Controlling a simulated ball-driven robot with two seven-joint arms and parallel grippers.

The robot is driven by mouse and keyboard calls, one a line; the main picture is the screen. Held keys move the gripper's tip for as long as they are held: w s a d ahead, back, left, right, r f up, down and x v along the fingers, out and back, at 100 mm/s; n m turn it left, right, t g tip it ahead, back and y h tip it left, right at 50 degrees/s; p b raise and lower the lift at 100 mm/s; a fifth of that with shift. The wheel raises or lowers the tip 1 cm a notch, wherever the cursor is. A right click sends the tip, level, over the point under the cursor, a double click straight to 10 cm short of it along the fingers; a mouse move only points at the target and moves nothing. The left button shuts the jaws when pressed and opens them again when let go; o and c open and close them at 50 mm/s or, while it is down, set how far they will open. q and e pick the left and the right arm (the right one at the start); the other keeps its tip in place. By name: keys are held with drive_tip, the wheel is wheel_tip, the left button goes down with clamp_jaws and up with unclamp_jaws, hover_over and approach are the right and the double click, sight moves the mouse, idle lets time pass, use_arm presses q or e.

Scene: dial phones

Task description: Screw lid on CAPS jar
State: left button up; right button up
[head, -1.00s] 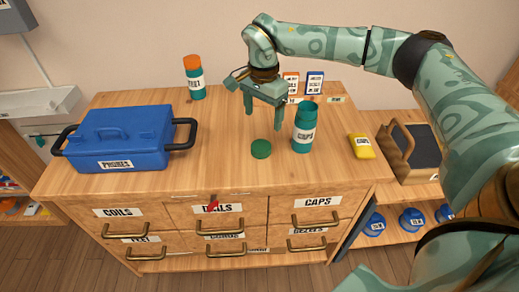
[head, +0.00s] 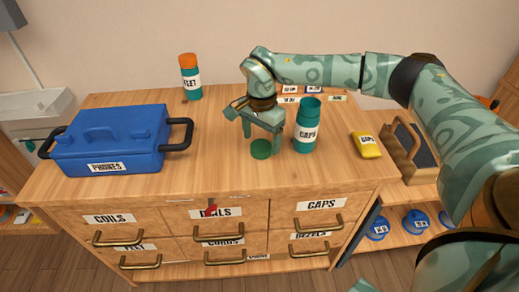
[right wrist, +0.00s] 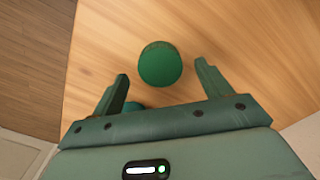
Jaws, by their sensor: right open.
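The CAPS jar (head: 306,128) is a teal, lidless jar standing upright on the wooden cabinet top. A green lid (head: 261,149) lies flat on the top, just left of the jar. The lid also shows in the right wrist view (right wrist: 160,64), ahead of and between the fingers. My right gripper (head: 261,142) is open and empty, pointing down above and beside the lid, its right finger close to the jar. In the right wrist view its fingers (right wrist: 160,85) are spread apart. A smaller green thing shows partly behind the left finger there. My left gripper is not seen.
A blue PHONES box (head: 110,140) stands on the left of the top. A teal jar with an orange lid (head: 190,77) stands at the back. A yellow packet (head: 366,145) lies at the right, near a wooden-handled holder (head: 408,150). Small label cards stand behind the gripper.

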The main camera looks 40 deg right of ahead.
wheel_tip(320, 180, down, 3)
drive_tip(key=shift+r+b, duration=0.15)
drive_tip(key=shift+b, duration=0.15)
drive_tip(key=shift+r, duration=0.15)
drive_tip(key=shift+c, duration=0.3)
drive_tip(key=c, duration=1)
drive_tip(key=shift+r, duration=0.15)
